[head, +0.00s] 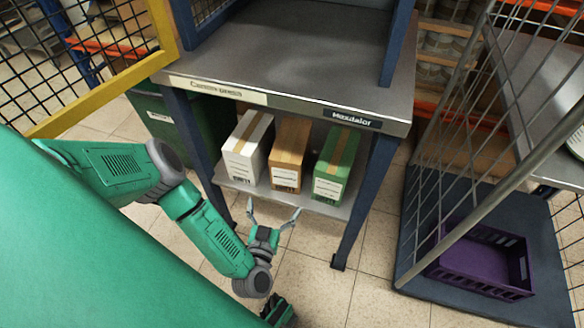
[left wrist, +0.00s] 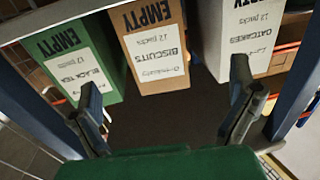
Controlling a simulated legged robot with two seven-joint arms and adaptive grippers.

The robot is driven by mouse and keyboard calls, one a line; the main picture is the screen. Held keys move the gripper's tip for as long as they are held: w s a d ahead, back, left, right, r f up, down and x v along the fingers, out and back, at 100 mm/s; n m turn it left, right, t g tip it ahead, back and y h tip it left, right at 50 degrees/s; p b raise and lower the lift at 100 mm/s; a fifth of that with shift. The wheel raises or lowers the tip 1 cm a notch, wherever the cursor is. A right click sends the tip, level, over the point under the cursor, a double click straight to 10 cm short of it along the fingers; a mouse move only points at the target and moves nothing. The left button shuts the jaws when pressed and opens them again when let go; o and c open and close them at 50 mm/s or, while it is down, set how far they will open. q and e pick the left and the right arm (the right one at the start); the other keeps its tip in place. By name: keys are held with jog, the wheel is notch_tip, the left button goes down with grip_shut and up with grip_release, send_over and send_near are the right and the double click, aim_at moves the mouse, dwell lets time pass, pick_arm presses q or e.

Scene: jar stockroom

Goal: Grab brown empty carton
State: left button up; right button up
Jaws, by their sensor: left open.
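The brown carton (head: 288,155) stands on the lower shelf of a metal table, between a white carton (head: 247,147) and a green carton (head: 334,163). In the left wrist view the brown carton (left wrist: 150,22) shows the words EMPTY and BISCUITS, with the green carton (left wrist: 85,45) to its left and the white carton (left wrist: 245,35) to its right. My left gripper (head: 273,208) is open and empty in front of the shelf, apart from the cartons. In the left wrist view its fingers (left wrist: 163,88) are spread, with the brown carton beyond the gap.
The tabletop (head: 290,45) above is bare in front, and its blue legs (head: 366,200) flank the shelf (head: 310,203). A dark green bin (head: 165,125) stands left of the table. A purple crate (head: 480,262) sits in a barred cart at right. Tiled floor is open in front.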

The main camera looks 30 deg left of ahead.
aim_at(285, 181)
pick_arm(q)
jog(key=b+x, duration=0.1)
jog(key=x, duration=0.6)
jog(key=shift+d+f+b, duration=0.1)
jog(key=shift+b, duration=0.2)
jog(key=x, duration=0.1)
jog(key=b+x, duration=0.1)
jog(key=x, duration=0.1)
jog(key=b+x, duration=0.1)
jog(key=x, duration=0.1)
jog(key=shift+d, duration=0.35)
jog(key=shift+w+a, duration=0.1)
jog(key=shift+w, duration=0.2)
jog(key=c, duration=1.1)
jog(key=shift+c, duration=0.2)
